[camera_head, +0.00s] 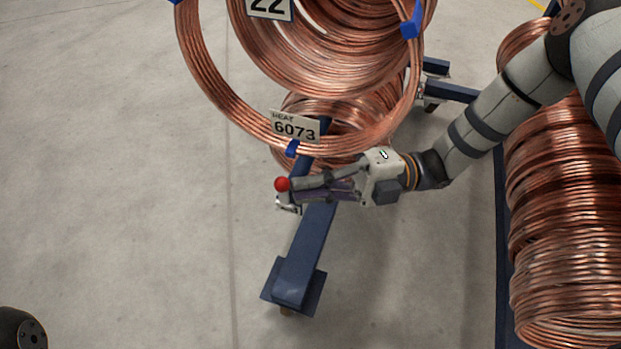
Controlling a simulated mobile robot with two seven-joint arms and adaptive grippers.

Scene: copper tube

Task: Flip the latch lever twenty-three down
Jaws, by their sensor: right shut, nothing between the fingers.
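A latch lever with a red ball knob (282,184) shows at the blue post of a stand, left of the middle of the view. Small silver metal parts sit just below the knob. My right gripper (299,190) reaches in from the right, in front of the post. Its fingers are shut with nothing between them, and their tips are right beside the knob. Whether they touch the lever I cannot tell. The lever's shaft is mostly hidden by the fingers. No number twenty-three is visible. My left gripper is not in view.
A large copper coil (207,75) with a plate 22 (270,8) and a tag HEAT 6073 (295,127) hangs just above my gripper. A blue stand foot (294,284) is below. More copper coils (565,230) stand at the right. The floor at the left is clear.

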